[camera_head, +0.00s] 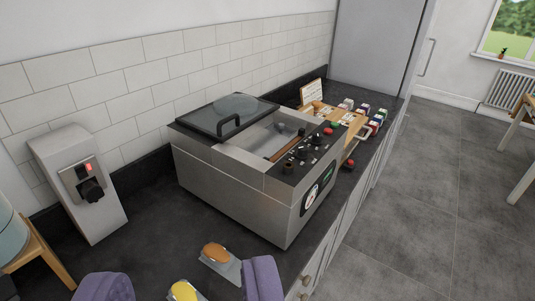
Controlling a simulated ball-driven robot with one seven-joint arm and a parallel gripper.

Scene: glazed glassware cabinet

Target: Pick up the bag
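Two flat bags lie on the dark counter at the bottom of the view. One bag (231,270) is pale grey or clear, with an orange-brown lump (215,253) at its far end. The other bag holds a yellow lump (184,291) and is cut off by the bottom edge. My gripper (182,272) shows as two purple fingers at the bottom, spread wide with a gap between them. The yellow lump appears between the fingers, and the orange-brown one lies beyond, nearer the right finger. I see nothing held. Whether a finger touches a bag cannot be told.
A steel machine (213,190) with a glass lid and knobs stands just beyond the bags. A wooden tray (346,118) with small packets lies farther back. Open floor is at right.

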